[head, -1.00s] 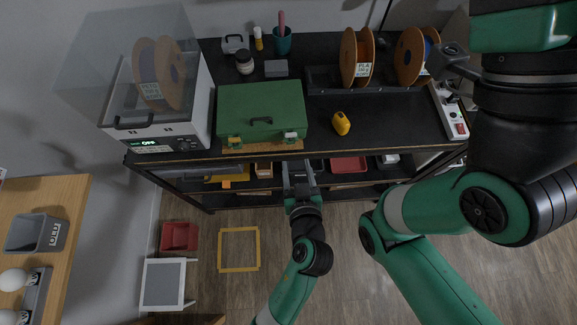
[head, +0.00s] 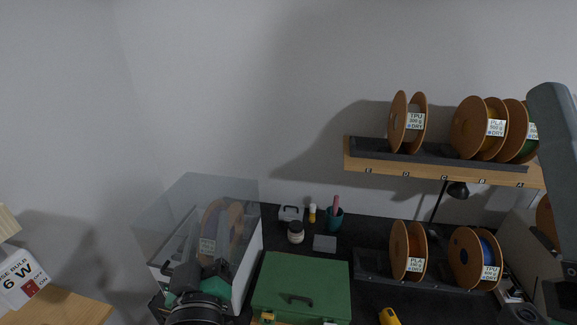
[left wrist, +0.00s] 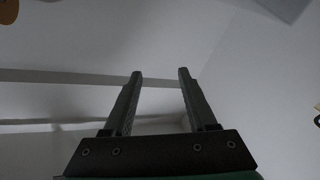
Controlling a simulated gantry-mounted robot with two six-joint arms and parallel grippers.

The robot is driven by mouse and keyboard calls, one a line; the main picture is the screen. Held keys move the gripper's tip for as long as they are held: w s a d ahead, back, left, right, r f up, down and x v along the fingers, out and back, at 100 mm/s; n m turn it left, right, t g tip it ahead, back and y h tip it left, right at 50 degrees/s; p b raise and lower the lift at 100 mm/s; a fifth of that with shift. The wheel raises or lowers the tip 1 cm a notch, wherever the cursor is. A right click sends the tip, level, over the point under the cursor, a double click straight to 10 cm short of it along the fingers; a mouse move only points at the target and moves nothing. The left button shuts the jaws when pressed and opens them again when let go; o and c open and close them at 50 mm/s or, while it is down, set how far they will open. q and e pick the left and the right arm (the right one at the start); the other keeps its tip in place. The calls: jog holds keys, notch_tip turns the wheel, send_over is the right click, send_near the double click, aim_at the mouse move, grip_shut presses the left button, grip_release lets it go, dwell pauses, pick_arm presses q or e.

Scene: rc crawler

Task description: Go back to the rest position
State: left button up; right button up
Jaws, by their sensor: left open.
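My left gripper (left wrist: 160,74) shows in the left wrist view with its two dark fingers apart and nothing between them. Pale, plain surfaces fill the background behind it. In the head view, a dark and green part of my left arm rises at the bottom edge, in front of the dry box (head: 248,285) with its clear lid. The fingers are hard to make out there. A large grey shape at the right edge of the head view seems to be part of my right arm; I cannot make out the right gripper's jaws.
A green case (head: 300,280) lies on the dark bench right of the dry box. Filament spools (head: 408,252) stand in a rack, with more on the wall shelf (head: 440,170). A yellow object (head: 388,316) lies near the case. A box marked bulb (head: 22,280) is at far left.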

pick_arm(q)
jog(key=s+a+r+t+y, duration=0.1)
jog(key=s+a+r+t, duration=0.15)
jog(key=r, duration=0.45)
jog(key=s+a+r+t, duration=0.1)
jog(key=s+a+r, duration=0.25)
jog(key=r, duration=0.35)
jog(key=s+d+r+m+t+h, duration=0.1)
jog(key=s+r+m+t+h, duration=0.4)
jog(key=s+r, duration=0.6)
jog(key=shift+d+m+h, duration=0.3)
jog(key=shift+d+m, duration=0.05)
jog(key=shift+m, duration=0.65)
